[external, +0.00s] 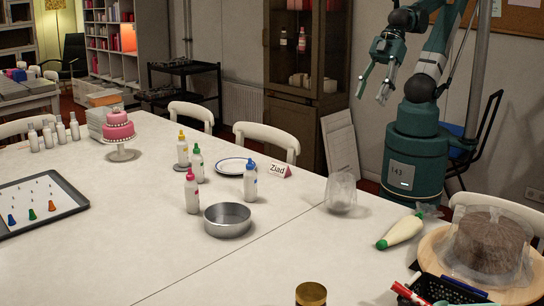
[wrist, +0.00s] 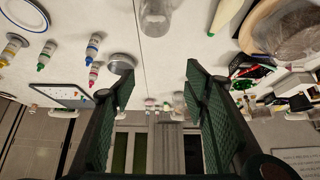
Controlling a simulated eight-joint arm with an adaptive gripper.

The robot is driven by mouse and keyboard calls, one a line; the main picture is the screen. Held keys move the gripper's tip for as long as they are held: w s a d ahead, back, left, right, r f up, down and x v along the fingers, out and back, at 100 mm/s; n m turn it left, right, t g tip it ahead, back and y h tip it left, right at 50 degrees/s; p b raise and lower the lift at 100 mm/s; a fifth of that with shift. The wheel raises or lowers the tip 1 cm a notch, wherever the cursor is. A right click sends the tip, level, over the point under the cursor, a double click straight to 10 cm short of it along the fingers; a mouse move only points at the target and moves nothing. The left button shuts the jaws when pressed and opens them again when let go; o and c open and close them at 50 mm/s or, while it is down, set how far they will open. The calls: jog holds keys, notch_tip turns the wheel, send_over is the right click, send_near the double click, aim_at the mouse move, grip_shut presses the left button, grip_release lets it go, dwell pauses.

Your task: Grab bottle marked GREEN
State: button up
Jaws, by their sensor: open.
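A white squeeze bottle with a green cap (external: 196,170) stands upright on the white table, among bottles with yellow (external: 183,152), pink (external: 192,195) and blue (external: 250,184) caps. Any writing on them is too small to read. In the wrist view, which is upside down, the green-capped bottle (wrist: 47,54) is at the upper left, clear of my fingers. My gripper (external: 373,92) is open and empty, raised beyond the table's far right side, well away from the bottles. Its two green fingers also show spread in the wrist view (wrist: 160,78).
A round metal pan (external: 228,221) stands close to the pink-capped bottle. A plate (external: 235,166), a Ziad name card (external: 280,171) and a clear upturned container (external: 341,194) lie towards my side. A piping bag (external: 401,231) and covered cake (external: 488,245) are at the right.

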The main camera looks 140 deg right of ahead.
jog(key=w+d+m+g+h+b, duration=0.1)
jog(key=w+d+m, duration=0.2)
jog(key=w+d, duration=0.95)
jog(key=m+g+h+b, duration=0.3)
jog(key=m, duration=0.4)
send_near(202, 156)
jog(key=x, duration=0.7)
jog(key=shift+w+f, duration=0.15)
jog(key=shift+f, duration=0.1)
jog(key=shift+d+f, duration=0.2)
jog(key=shift+f, duration=0.1)
jog(key=shift+f, duration=0.1)
jog(key=shift+b+x, duration=0.45)
jog(key=shift+x, duration=0.75)
